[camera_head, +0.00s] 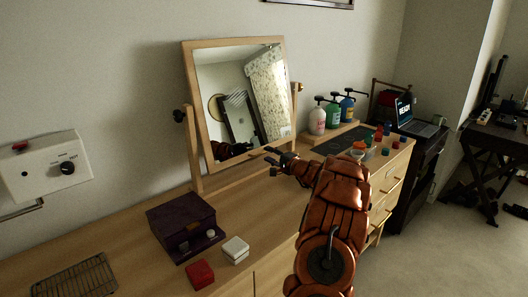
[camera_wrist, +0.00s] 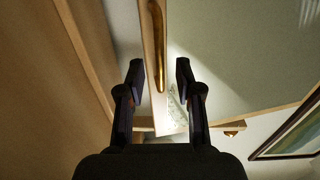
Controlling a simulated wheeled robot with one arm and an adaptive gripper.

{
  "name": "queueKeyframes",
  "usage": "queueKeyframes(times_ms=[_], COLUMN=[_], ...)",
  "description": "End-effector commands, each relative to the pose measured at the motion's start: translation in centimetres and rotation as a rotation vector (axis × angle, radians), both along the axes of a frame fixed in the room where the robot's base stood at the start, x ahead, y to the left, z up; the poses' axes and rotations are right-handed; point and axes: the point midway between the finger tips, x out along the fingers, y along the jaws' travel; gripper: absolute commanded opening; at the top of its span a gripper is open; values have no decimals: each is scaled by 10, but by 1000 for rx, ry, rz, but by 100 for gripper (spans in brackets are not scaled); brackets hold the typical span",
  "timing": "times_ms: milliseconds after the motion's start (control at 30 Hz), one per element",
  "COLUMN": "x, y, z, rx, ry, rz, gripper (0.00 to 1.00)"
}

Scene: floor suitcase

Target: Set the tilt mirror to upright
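The tilt mirror (camera_head: 190,80) stands on the dresser in a light wood frame between two posts. It looks tilted, its lower edge out toward me and its top leaning back. My gripper (camera_head: 270,161) is at the mirror's lower edge, right of its middle. In the wrist view my gripper (camera_wrist: 158,82) is open, its two dark fingers apart. A gold bar handle (camera_wrist: 158,50) on the wooden frame strip (camera_wrist: 148,45) lies in line with the gap between them. I cannot tell whether a finger touches it. The mirror glass (camera_wrist: 240,60) fills the right of the wrist view.
On the dresser top (camera_head: 130,235) are a dark purple box (camera_head: 180,222), a red block (camera_head: 200,274), a white block (camera_head: 236,248) and a wire rack (camera_head: 75,277). Pump bottles (camera_head: 333,112) and small coloured items stand right of the mirror. A laptop (camera_head: 408,112) sits farther right.

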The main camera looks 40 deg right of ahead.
Motion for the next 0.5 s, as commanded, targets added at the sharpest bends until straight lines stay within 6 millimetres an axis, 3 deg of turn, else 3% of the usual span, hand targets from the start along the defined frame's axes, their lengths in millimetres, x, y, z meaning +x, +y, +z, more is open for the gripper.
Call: queueKeyframes(times_ms=[200,500], x=[24,36], y=[1,1], z=[-2,-1], rx=[2,1], ry=[3,0], rz=[2,2], gripper=[35,35])
